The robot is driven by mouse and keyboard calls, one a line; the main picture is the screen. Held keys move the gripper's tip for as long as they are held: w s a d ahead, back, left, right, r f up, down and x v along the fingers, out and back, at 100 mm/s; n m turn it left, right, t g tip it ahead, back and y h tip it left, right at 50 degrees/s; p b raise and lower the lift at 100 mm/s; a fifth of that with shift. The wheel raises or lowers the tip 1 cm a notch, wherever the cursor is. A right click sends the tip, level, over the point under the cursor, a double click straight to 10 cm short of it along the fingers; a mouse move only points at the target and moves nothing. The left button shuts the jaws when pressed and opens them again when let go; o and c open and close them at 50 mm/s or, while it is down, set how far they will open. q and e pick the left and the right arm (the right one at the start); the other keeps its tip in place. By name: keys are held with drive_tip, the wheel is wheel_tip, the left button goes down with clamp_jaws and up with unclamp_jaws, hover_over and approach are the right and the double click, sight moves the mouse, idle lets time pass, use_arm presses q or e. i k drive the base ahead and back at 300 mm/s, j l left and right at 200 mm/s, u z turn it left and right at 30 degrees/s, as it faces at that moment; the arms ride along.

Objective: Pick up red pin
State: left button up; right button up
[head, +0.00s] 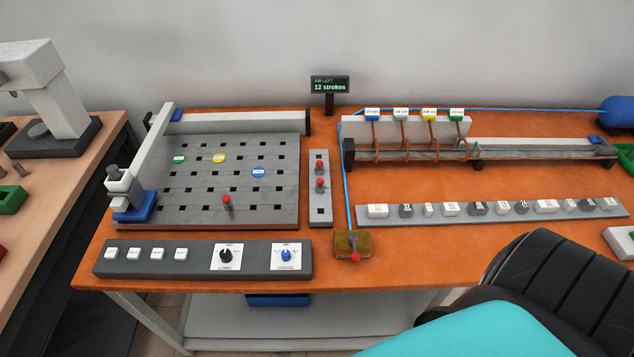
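Two red-topped pins stand upright in a narrow grey rack (319,212) at the middle of the orange table: an upper red pin (320,164) and a lower red pin (320,183). A third red pin (227,200) stands in the front part of the grey perforated board (270,207), left of the rack. Neither of my grippers shows in the head view.
A control strip (205,264) with buttons and two knobs lies before the board. A brass box (352,242) with a red knob sits at the front edge. Coils (430,137) and a labelled row (478,209) are right. A black ribbed shape and teal surface cover the lower right.

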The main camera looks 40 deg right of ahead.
sight(320, 185)
drive_tip(key=i+j+z, duration=0.1)
drive_tip(key=j+z, duration=0.25)
drive_tip(key=j, duration=0.15)
drive_tip(key=j+z, duration=0.35)
drive_tip(key=j, duration=0.15)
